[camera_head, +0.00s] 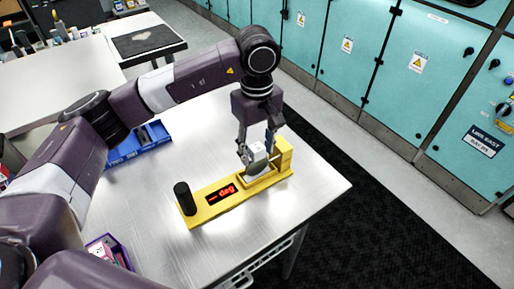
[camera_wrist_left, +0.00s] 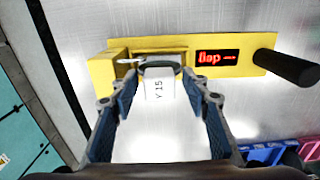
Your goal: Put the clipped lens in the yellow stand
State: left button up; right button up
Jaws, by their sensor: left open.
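The clipped lens (camera_head: 257,153) has a white clip and stands upright at the stand's right-hand holder. In the left wrist view the clip (camera_wrist_left: 160,88) is marked "Y 15". Whether the lens is fully seated is hidden. My left gripper (camera_head: 256,151) is open, its fingers on either side of the clip with gaps in the wrist view. My right gripper is not in view.
A blue tray (camera_head: 124,157) stands behind left, and a purple tray (camera_head: 107,243) with small items is at the lower left. The table around the stand is clear. Its right edge (camera_head: 325,205) is near. Teal cabinets (camera_head: 420,85) line the far side.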

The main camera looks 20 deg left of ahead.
pick_arm(q)
jog(key=shift+r, duration=0.15)
notch_tip(320, 180, up, 12)
jog(key=b, duration=0.1)
jog(key=shift+b, duration=0.35)
